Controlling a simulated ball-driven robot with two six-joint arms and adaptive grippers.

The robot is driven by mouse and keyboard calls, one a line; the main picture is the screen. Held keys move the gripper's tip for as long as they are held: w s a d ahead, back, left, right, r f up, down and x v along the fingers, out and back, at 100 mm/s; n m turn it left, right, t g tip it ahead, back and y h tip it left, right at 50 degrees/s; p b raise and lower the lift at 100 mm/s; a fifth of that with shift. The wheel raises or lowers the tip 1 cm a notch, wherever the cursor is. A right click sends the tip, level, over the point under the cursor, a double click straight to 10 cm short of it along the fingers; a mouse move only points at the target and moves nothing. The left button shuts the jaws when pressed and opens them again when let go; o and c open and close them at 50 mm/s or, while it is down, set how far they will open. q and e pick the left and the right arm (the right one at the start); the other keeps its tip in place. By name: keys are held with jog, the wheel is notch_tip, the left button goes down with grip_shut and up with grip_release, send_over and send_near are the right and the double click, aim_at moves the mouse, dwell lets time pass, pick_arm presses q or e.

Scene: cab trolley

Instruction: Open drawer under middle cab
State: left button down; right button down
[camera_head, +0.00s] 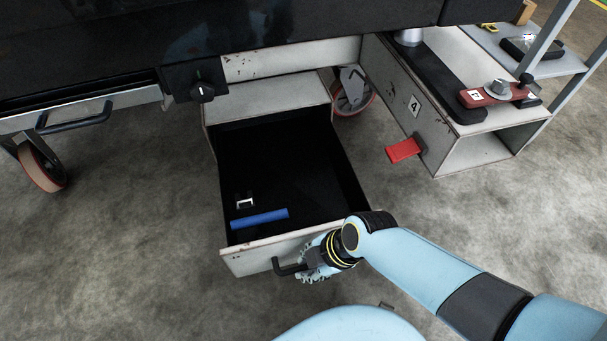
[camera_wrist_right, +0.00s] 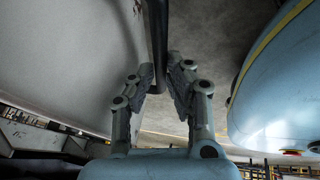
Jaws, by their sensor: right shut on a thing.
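The drawer (camera_head: 240,262) under the middle cab stands pulled well out, with its dark inside showing. A blue bar (camera_head: 260,218) and a small white-and-black item (camera_head: 244,201) lie in it. My right gripper (camera_head: 303,267) is at the drawer's front, shut on its black handle (camera_head: 284,268). In the right wrist view my gripper's fingers (camera_wrist_right: 165,85) close around the dark handle bar (camera_wrist_right: 158,45), beside the pale drawer front (camera_wrist_right: 70,60). My left gripper is not in view.
A closed drawer with a black handle (camera_head: 75,117) is at the left. A grey unit (camera_head: 470,152) with a red lever (camera_head: 404,150) stands to the right. Castor wheels (camera_head: 42,166) stand on the concrete floor, which is clear at lower left.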

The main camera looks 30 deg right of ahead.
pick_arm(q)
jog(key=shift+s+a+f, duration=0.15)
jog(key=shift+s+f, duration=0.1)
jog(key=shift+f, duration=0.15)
pick_arm(e)
jog(key=shift+s+a, duration=0.15)
jog(key=shift+s, duration=0.35)
jog(key=shift+s+a, duration=0.15)
jog(key=shift+s, duration=0.35)
jog(key=c, duration=1.3)
grip_release()
jog(key=shift+c, duration=0.2)
jog(key=v, duration=0.8)
